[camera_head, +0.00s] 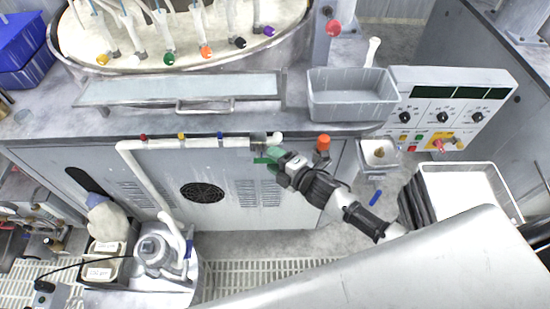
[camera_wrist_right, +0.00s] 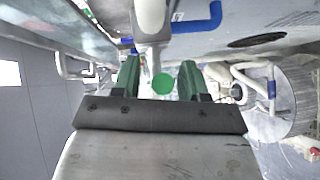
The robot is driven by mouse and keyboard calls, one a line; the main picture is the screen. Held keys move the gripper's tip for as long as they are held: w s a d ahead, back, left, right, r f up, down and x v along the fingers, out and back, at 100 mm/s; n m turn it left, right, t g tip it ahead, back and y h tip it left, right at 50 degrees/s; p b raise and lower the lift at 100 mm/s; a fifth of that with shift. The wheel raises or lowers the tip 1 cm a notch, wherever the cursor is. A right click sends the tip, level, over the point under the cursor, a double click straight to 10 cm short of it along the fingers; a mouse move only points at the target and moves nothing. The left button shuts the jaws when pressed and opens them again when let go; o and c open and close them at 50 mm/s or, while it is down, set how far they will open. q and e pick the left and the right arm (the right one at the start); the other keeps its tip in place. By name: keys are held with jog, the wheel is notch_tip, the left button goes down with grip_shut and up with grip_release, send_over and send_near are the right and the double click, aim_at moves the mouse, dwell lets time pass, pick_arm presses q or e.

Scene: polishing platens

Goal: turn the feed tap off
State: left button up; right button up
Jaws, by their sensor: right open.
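A white pipe (camera_head: 185,144) runs along the front of the machine, with red, yellow and blue marks on it. Its right end has a grey fitting (camera_head: 258,139) by my right gripper (camera_head: 267,162). In the right wrist view, my right gripper (camera_wrist_right: 159,70) is open, with its green fingers apart. A white fitting (camera_wrist_right: 150,22) comes down from the top, and a round green end (camera_wrist_right: 163,84) lies between the fingers with gaps on both sides. A blue bent lever (camera_wrist_right: 203,22) is just beyond. I cannot tell which part is the feed tap's handle. My left gripper is out of view.
An orange-capped part (camera_head: 323,143) stands just right of my right gripper. A grey bin (camera_head: 352,108) and a control panel (camera_head: 478,90) are farther right. A pump (camera_head: 158,250) sits at the lower left. A bar handle (camera_wrist_right: 72,70) is left of the fingers.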

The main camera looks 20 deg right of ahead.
grip_shut()
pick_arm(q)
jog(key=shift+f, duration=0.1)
pick_arm(e)
jog(key=shift+f, duration=0.1)
